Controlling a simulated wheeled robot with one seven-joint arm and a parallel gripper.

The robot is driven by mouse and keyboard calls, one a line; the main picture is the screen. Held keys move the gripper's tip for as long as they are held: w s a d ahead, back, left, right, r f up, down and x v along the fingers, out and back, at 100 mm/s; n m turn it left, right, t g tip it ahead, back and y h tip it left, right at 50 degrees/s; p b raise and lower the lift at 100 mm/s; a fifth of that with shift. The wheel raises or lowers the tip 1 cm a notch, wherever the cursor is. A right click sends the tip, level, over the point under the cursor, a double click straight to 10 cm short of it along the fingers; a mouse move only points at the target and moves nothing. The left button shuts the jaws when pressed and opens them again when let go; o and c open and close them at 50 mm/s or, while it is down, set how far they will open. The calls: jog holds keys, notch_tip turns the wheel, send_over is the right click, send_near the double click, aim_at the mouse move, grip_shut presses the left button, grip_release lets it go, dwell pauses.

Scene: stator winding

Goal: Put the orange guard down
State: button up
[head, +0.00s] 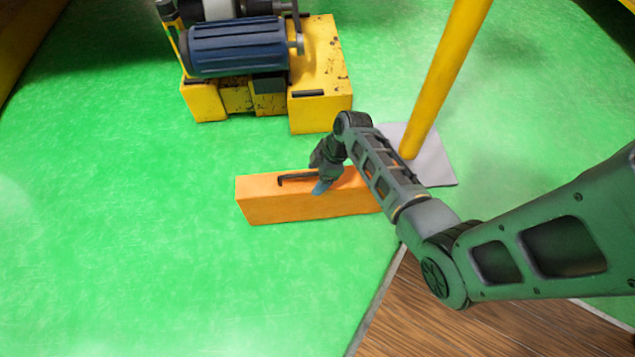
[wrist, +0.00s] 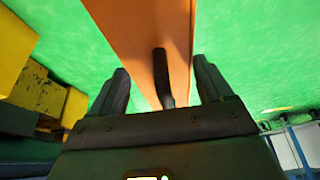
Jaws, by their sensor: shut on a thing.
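The orange guard (head: 290,207) is a long box-shaped block with a dark bar handle (head: 297,178) on its top. In the head view it lies level over the green floor; whether it touches the floor I cannot tell. My gripper (head: 323,185) is at the guard's top, at the handle, and my arm hides the guard's right end. In the wrist view the guard (wrist: 140,35) runs between the two fingers of my gripper (wrist: 163,85), with the handle (wrist: 162,75) between them. The gripper is shut on the guard's handle, though the contact itself is hard to see.
A yellow machine (head: 320,75) with a blue motor (head: 238,47) stands behind the guard. A yellow post (head: 440,75) on a grey base plate (head: 437,165) stands behind my arm to the right. Green floor (head: 120,230) is clear to the left and front. Wooden flooring (head: 430,325) lies at front right.

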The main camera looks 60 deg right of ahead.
jog(key=shift+f+b, duration=1.1)
jog(key=shift+f, duration=0.95)
jog(key=o, duration=1.1)
jog(key=shift+f, duration=0.1)
jog(key=p+v, duration=0.5)
jog(key=v, duration=0.7)
jog(key=shift+s+a, duration=0.1)
jog(key=shift+s, duration=0.05)
jog(key=s+a+r+m+t+h, duration=0.3)
jog(key=s+a+m+t+h, duration=0.1)
jog(key=s+a, duration=0.75)
jog(key=s+a+r+m+t, duration=0.1)
jog(key=s+a+r+t, duration=0.2)
jog(key=r, duration=1.1)
jog(key=s+a+r+m+t+y, duration=0.1)
jog(key=s+a+r+t, duration=0.3)
jog(key=r, duration=1)
jog(key=s+a+m, duration=0.1)
jog(key=s+a, duration=0.1)
jog(key=shift+a+r+m+t, duration=0.3)
jog(key=shift+r, duration=0.05)
